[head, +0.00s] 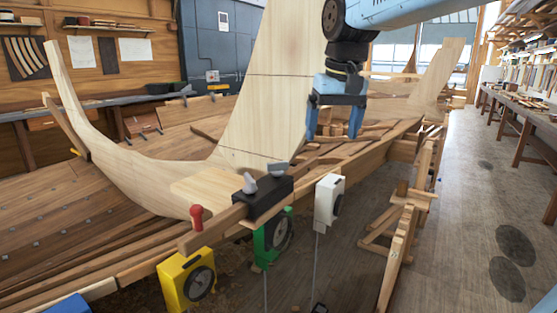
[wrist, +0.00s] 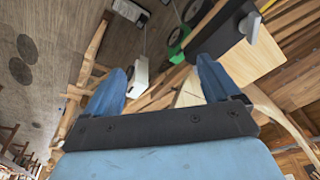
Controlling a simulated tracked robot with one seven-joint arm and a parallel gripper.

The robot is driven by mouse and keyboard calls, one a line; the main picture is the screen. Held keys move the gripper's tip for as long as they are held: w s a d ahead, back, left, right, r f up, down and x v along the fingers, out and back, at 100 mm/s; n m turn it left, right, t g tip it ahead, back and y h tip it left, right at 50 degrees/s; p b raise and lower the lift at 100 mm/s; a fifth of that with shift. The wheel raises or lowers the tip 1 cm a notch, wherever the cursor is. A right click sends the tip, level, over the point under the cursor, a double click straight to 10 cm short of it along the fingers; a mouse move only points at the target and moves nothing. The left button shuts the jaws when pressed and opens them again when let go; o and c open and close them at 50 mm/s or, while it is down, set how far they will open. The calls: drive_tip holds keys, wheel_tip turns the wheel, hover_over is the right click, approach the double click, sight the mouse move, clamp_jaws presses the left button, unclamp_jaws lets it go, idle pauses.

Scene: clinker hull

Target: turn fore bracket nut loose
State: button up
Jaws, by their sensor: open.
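A black bracket (head: 262,198) sits on the wooden rail at the hull's near edge. Two grey nut-like pieces, one on the left (head: 250,183) and one on the right (head: 279,169), stand on its top; I cannot tell which is the fore nut. The bracket (wrist: 225,40) also shows at the top right of the wrist view, with one grey nut (wrist: 250,26) at its end. My gripper (head: 334,134) is open and empty, hanging over the hull's edge right of and beyond the bracket. In the wrist view its fingers (wrist: 162,80) are spread, apart from the bracket.
A yellow box with a dial (head: 187,281), a green one (head: 271,240) and a white one (head: 329,201) hang along the rail. A red knob (head: 196,217) stands left of the bracket. A tall pale plank (head: 275,110) rises behind.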

wheel_tip(320, 180, up, 3)
drive_tip(key=n+g, duration=0.1)
drive_tip(key=g, duration=0.1)
hover_over(278, 170)
drive_tip(key=f, duration=1.4)
drive_tip(key=shift+w, duration=0.25)
drive_tip(key=c, duration=1.1)
drive_tip(key=shift+o, duration=0.2)
